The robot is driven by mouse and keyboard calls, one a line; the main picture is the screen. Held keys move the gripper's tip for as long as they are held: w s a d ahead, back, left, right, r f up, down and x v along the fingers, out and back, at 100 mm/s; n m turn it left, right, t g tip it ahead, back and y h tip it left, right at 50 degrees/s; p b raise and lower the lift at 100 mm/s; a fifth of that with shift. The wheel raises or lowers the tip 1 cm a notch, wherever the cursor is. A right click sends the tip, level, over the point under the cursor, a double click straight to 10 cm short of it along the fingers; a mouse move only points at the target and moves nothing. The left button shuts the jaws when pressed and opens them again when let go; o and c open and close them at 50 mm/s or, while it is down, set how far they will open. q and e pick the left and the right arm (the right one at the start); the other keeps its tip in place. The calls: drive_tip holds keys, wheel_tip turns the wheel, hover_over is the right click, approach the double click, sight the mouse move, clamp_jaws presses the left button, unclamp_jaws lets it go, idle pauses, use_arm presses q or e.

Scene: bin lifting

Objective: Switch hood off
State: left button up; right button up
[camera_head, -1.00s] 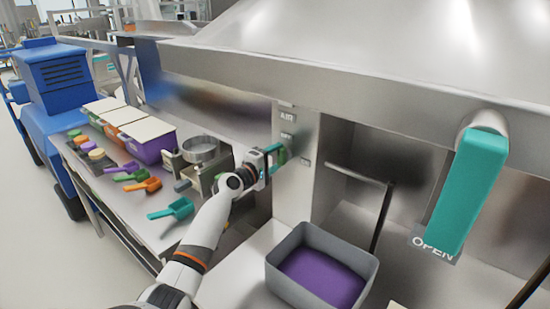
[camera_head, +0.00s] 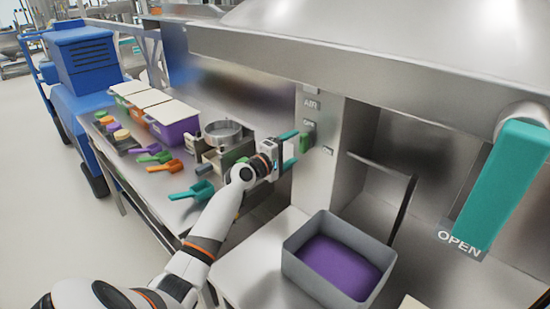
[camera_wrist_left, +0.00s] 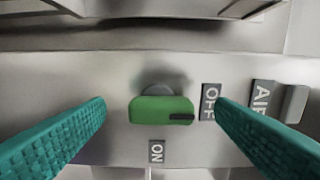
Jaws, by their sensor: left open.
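The hood switch is a green knob (camera_head: 306,143) on the metal panel. It also shows in the left wrist view (camera_wrist_left: 150,112), lying level, with a dark mark on its right end towards the OFF label (camera_wrist_left: 209,101). The ON label (camera_wrist_left: 156,152) is below it. My left gripper (camera_head: 290,149) is open and empty in front of the panel. Its teal fingers stand on either side of the knob in the wrist view, clear of it. My right gripper is not in view.
An AIR label (camera_head: 311,103) and a small button sit beside the switch. A grey bin (camera_head: 296,262) with purple content stands below on the right. A teal handle (camera_head: 500,190) marked OPEN hangs at right. Scoops, lidded boxes and a metal sieve (camera_head: 222,134) crowd the left bench.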

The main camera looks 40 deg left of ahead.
use_arm(q)
drive_tip(key=s+b, duration=0.1)
drive_tip(key=s, duration=0.8)
drive_tip(key=shift+a, duration=0.4)
